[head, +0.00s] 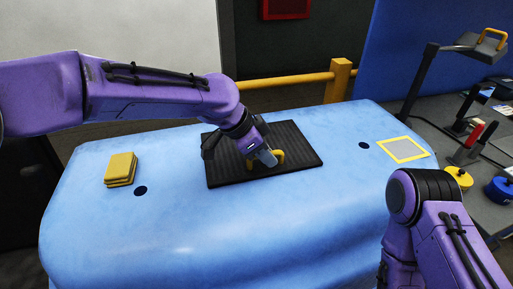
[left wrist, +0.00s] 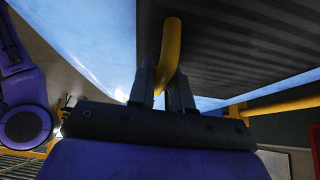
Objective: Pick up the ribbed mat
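The ribbed mat (head: 300,151) is a dark, flat rectangle lying on the blue-covered table, with a yellow handle (head: 279,157) standing up from its middle. My left gripper (head: 266,160) reaches down over the mat at this handle. In the left wrist view the mat's dark ribs (left wrist: 245,45) fill the upper right, and the yellow handle (left wrist: 170,45) passes between the two fingers (left wrist: 162,88). The fingers look closed against the handle with no clear gap. My right arm shows at the lower right of the head view, but its gripper is out of frame.
The blue table (head: 190,230) holds a stack of yellow pads (head: 120,168) on the left and a yellow-framed grey panel (head: 402,150) on the right. A yellow rail (head: 285,82) runs behind it. A grey bench with yellow and blue weights (head: 500,190) stands at the right.

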